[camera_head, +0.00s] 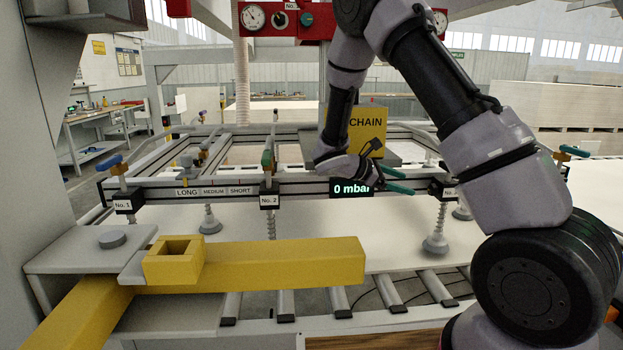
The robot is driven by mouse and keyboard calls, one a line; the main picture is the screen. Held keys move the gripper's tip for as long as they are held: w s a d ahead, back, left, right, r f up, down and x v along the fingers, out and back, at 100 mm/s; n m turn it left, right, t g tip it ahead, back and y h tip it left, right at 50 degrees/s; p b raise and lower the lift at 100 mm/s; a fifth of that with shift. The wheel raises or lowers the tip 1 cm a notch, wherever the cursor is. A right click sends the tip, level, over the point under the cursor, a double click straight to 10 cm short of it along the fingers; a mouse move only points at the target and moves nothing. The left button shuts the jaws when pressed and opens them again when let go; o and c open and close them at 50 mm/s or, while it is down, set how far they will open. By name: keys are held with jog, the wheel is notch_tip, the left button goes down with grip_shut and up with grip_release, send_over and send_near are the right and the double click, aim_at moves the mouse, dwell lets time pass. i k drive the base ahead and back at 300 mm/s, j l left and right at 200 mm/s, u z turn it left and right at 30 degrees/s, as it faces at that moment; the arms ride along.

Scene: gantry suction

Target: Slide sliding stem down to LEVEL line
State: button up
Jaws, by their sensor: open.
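Several stems with springs and grey suction cups hang from the gantry's front rail (300,187). One is the left stem (208,218); another is the right stem (437,232), its cup close to or on the white panel. A stem below the No. 2 label (271,226) has its lower end hidden by the yellow beam. I cannot make out a LEVEL line. My gripper (404,181) is open and empty, in front of the rail near the 0 mbar display (351,189).
A yellow beam with a square socket (174,262) crosses the left foreground. A white panel (330,250) lies under the gantry above rollers (393,292). A yellow CHAIN box (368,125) stands behind my wrist. Red gauge panel (330,22) hangs above. My arm fills the right side.

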aim_at(436, 244)
jog(key=k+j, duration=0.1)
jog(key=k, duration=0.35)
jog(key=k+j, duration=0.1)
jog(key=k, duration=0.35)
